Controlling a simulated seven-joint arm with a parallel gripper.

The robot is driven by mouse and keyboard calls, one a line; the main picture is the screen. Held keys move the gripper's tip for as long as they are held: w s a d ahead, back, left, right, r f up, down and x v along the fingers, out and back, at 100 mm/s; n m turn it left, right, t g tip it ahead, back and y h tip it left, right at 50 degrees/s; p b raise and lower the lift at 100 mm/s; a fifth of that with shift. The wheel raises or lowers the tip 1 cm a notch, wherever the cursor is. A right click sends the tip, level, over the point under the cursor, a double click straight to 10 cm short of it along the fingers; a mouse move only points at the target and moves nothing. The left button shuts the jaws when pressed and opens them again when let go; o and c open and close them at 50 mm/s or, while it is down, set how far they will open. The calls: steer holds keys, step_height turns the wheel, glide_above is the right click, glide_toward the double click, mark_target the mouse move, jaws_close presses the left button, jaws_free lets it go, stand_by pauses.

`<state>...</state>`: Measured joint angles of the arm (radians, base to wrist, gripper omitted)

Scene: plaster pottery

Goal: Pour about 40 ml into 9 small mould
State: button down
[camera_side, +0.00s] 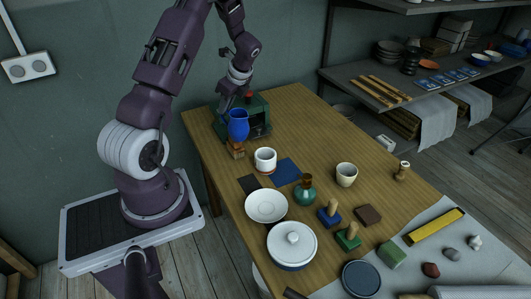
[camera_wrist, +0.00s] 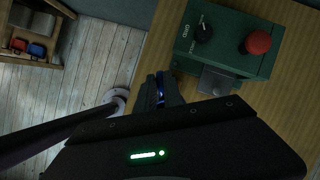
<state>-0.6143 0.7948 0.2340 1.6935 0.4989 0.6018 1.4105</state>
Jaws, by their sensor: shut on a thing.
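A blue jug-like vessel (camera_side: 238,125) is in my gripper (camera_side: 236,108) at the far left end of the table, beside the green machine. The vessel looks upright; its contents are hidden. In the wrist view my gripper (camera_wrist: 162,88) has its fingers closed on a thin sliver of blue. A small orange-brown block-like thing (camera_side: 237,151) is just below the vessel; I cannot tell whether they touch. A white cup with a red band (camera_side: 265,160) stands to the right of it. I cannot tell which thing is the small mould.
The green machine (camera_wrist: 228,45) has a black dial and a red button.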

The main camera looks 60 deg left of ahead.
steer(key=shift+s+a+f+h, duration=0.1)
steer(key=shift+a+f+h, duration=0.1)
steer(key=shift+a+h, duration=0.1)
stand_by(1.5)
